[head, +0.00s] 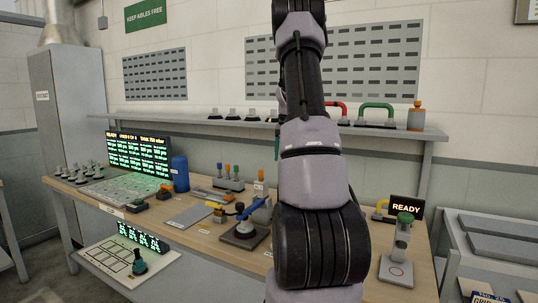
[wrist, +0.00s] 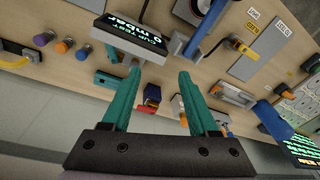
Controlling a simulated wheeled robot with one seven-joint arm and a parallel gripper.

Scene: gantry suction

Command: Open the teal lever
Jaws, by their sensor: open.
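My gripper (wrist: 157,76) has two teal fingers and is open and empty, with its fingertips spread apart above the wooden bench. A small teal bar (wrist: 108,80) lies just left of the left finger in the wrist view, near the bench edge; I cannot tell for sure that it is the teal lever. In the head view my arm hides the gripper and part of the bench. No teal lever is clearly seen there.
A lit pressure display (wrist: 145,36) stands close beyond the fingertips. A blue lever (head: 245,209) sits on a dark base on the bench. A blue bottle (head: 180,174) and a lit screen (head: 138,157) stand left. A READY sign (head: 406,207) stands right.

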